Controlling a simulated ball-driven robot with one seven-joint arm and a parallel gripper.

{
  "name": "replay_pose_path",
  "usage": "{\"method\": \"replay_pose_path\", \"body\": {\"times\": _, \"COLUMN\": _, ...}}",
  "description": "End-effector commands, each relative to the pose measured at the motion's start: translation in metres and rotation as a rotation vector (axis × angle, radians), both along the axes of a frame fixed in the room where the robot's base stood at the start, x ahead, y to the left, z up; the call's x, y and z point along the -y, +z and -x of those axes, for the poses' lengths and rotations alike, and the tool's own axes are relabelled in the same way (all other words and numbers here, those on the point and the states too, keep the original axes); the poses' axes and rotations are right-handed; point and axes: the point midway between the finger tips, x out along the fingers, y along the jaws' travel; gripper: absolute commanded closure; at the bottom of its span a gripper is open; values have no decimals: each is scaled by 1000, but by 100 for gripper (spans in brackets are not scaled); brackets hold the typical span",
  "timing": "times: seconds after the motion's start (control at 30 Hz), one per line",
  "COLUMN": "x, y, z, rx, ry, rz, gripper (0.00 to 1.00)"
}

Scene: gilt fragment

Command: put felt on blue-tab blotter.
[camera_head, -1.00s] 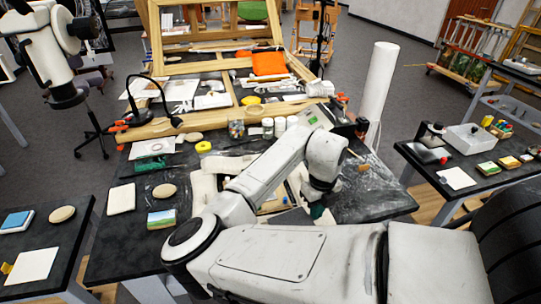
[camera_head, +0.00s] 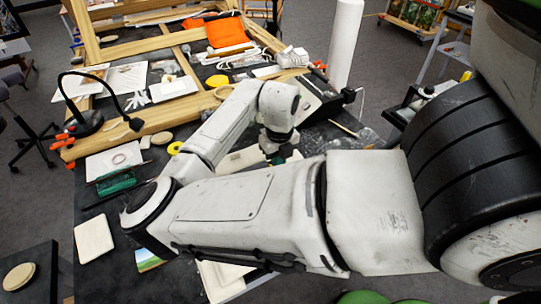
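My gripper (camera_head: 277,158) hangs below my wrist over the middle of the dark worktable. It is small and mostly hidden by my arm, and I cannot tell whether its fingers are apart. Something dark green shows beside its tip; I cannot tell whether it is held. No piece is clearly recognisable as the felt. No blue tab shows; a pale square pad (camera_head: 94,239) lies at the table's left edge, and a pale sheet (camera_head: 222,284) at the front is partly covered by my arm.
A wooden frame (camera_head: 150,122) with an orange cloth (camera_head: 227,33) fills the table's back. A black lamp (camera_head: 88,122) stands at left, a white roll (camera_head: 345,45) at back right. A green tool (camera_head: 117,183) and a round beige disc (camera_head: 19,277) on a side table lie left.

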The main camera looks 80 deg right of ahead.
Motion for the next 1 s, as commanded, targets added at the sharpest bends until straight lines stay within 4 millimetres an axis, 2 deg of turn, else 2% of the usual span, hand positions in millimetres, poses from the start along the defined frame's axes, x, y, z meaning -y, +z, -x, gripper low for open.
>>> {"method": "replay_pose_path", "body": {"times": 0.27, "x": 0, "y": -16, "z": 0, "rx": 0, "ry": 1, "rz": 0, "gripper": 100}}
{"method": "replay_pose_path", "body": {"times": 0.8, "x": 0, "y": -65, "z": 0, "rx": -1, "ry": 2, "rz": -1, "gripper": 100}}
{"method": "replay_pose_path", "body": {"times": 1.0, "x": 0, "y": -77, "z": 0, "rx": -1, "ry": 2, "rz": 0, "gripper": 100}}
